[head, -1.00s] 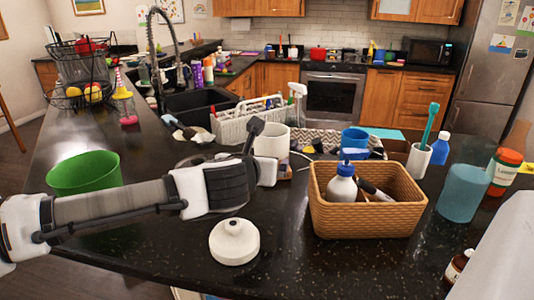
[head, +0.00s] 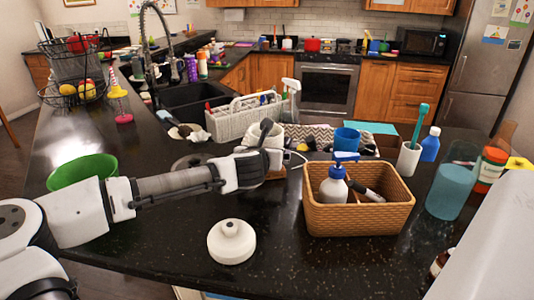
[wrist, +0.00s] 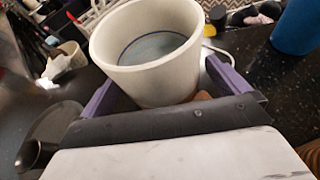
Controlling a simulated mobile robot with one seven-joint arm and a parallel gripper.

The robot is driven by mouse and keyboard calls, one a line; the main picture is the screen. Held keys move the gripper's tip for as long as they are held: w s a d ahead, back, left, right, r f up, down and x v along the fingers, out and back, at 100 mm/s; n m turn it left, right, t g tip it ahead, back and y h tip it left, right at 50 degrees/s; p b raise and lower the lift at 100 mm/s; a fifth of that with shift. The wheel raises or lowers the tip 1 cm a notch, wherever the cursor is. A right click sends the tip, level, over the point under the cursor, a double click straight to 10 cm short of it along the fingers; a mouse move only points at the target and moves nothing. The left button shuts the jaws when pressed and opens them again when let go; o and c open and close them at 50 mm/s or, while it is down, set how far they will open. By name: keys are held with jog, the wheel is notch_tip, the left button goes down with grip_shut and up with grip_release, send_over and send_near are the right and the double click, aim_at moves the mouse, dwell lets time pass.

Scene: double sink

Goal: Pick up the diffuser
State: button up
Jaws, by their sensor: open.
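A white, open-topped vessel (head: 268,133) with a brown base and a white cord stands on the dark counter; it looks like the diffuser body. In the wrist view the vessel (wrist: 155,75) shows a bluish-grey inside. My gripper (wrist: 160,72) is open, with one purple finger on each side of the vessel; contact cannot be told. In the head view my gripper (head: 262,165) is in front of the vessel and hides its lower part. A white round piece with a short neck (head: 232,243), possibly the diffuser's cover, lies apart on the near counter.
A wicker basket (head: 358,220) with a pump bottle stands to the right. A blue cup (head: 346,139) and a white caddy (head: 240,122) are behind. A green bowl (head: 75,172) is left, beyond my arm. The counter around the white round piece is mostly clear.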

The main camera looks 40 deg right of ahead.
jog(key=c, duration=1.1)
jog(key=shift+c, duration=0.2)
